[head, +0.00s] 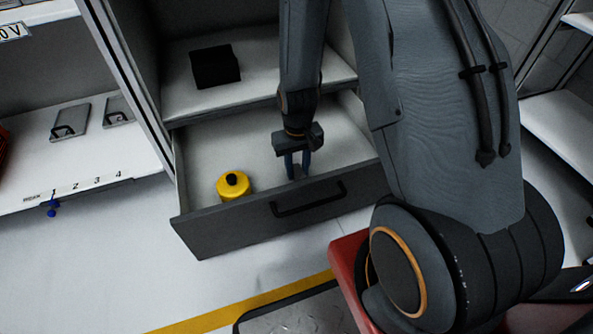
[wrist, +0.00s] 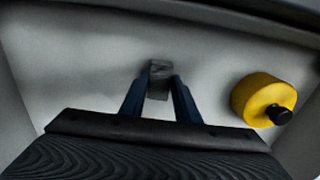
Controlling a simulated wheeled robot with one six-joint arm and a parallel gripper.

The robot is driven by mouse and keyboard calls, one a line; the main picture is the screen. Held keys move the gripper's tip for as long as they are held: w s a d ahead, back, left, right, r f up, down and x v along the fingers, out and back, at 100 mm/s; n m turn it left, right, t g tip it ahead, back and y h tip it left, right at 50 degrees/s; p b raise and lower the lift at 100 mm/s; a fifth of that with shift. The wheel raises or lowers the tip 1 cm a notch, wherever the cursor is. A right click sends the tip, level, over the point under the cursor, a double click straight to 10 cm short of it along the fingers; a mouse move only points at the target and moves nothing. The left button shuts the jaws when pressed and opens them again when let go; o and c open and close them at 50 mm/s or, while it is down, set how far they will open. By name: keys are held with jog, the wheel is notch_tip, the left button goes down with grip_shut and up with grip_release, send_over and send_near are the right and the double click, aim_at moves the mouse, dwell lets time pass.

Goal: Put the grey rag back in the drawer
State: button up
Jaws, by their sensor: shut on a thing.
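The drawer (head: 215,235) is pulled open, and its pale floor shows. My gripper (head: 298,172) reaches down into it from above, behind the handle. In the wrist view my gripper (wrist: 161,82) is shut on the small grey rag (wrist: 159,70), which shows between and beyond the blue fingertips. The rag is at or just above the drawer floor; I cannot tell whether it touches. In the head view the fingers mostly hide it.
A yellow round object with a black knob (head: 233,185) stands in the drawer, left of my gripper; it also shows in the wrist view (wrist: 258,98). A black box (head: 214,66) sits on the shelf above. The drawer floor around the gripper is mostly clear.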

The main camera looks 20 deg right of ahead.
aim_at(298, 172)
jog(key=shift+f, duration=0.1)
jog(key=o, duration=1)
jog(key=s+a+r+n+p, duration=0.1)
jog(key=a+r+p, duration=0.2)
jog(key=r, duration=0.7)
jog(key=a+r+p, duration=0.4)
jog(key=r, duration=0.5)
jog(key=s+a+r+n, duration=0.2)
jog(key=s+a+r, duration=0.5)
jog(key=a+r, duration=0.15)
jog(key=s+a+r+n, duration=0.1)
jog(key=s+a+r, duration=0.1)
jog(key=s, duration=0.3)
jog(key=s+a+r+n+y, duration=0.1)
jog(key=s+a+r, duration=0.1)
jog(key=s+r, duration=0.3)
jog(key=s+a+r+n, duration=0.2)
jog(key=s+r, duration=0.2)
jog(key=s, duration=0.3)
jog(key=shift+a+y, duration=0.15)
jog(key=shift+y, duration=0.15)
